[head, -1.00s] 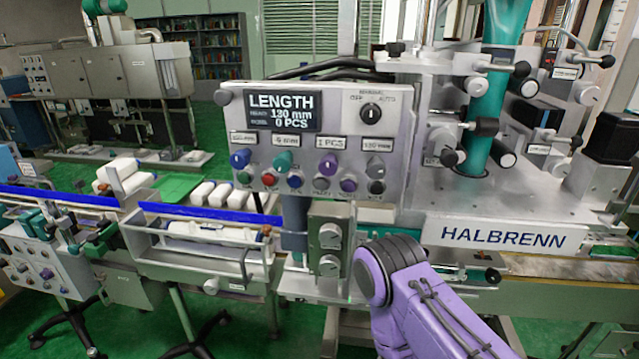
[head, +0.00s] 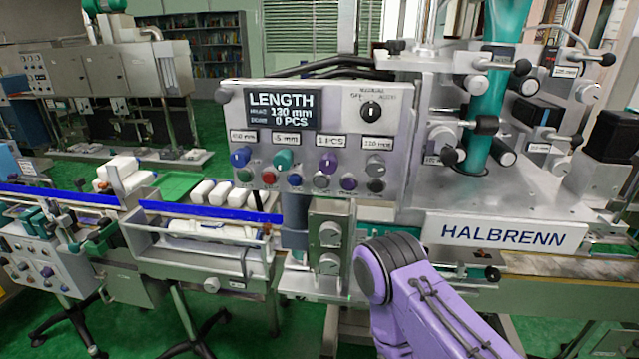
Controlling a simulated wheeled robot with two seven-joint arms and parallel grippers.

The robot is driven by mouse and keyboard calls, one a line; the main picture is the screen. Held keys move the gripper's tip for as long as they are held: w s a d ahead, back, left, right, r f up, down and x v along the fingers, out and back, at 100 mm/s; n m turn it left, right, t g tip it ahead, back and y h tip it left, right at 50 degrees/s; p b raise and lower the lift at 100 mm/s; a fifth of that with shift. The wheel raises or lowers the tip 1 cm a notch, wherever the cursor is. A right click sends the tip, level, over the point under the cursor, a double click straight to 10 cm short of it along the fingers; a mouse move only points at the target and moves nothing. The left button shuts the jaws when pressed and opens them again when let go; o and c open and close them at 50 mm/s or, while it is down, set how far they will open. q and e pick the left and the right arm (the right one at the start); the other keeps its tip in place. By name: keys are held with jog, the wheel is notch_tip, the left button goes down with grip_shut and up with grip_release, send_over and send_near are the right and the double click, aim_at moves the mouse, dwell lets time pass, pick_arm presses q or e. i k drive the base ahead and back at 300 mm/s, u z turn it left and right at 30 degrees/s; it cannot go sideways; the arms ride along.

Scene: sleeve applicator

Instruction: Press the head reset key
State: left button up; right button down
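The control panel (head: 220,115) is a grey plate on the machine, with a dark display (head: 284,112) reading LENGTH, 130 mm and 0 PCS. A row of coloured knobs crosses it: blue (head: 240,157), teal (head: 283,161), purple (head: 327,160) and grey (head: 375,166). Below them is a lower row of small keys, among them a green key (head: 244,175), a red key (head: 268,178), a blue key (head: 294,181) and a purple key (head: 348,184). Their labels are too small to read, so I cannot tell which is the head reset key. Neither gripper is visible.
My purple arm link rises at the lower middle, below the panel. A box with two round knobs (head: 330,235) stands under the panel. A conveyor with white bottles (head: 210,192) runs at left. The HALBRENN machine bed (head: 502,234) fills the right.

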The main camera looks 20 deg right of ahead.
aim_at(321, 181)
jog(key=u, duration=0.05)
jog(key=k, duration=0.5)
jog(key=u, duration=0.8)
jog(key=i, duration=0.75)
jog(key=z, duration=2)
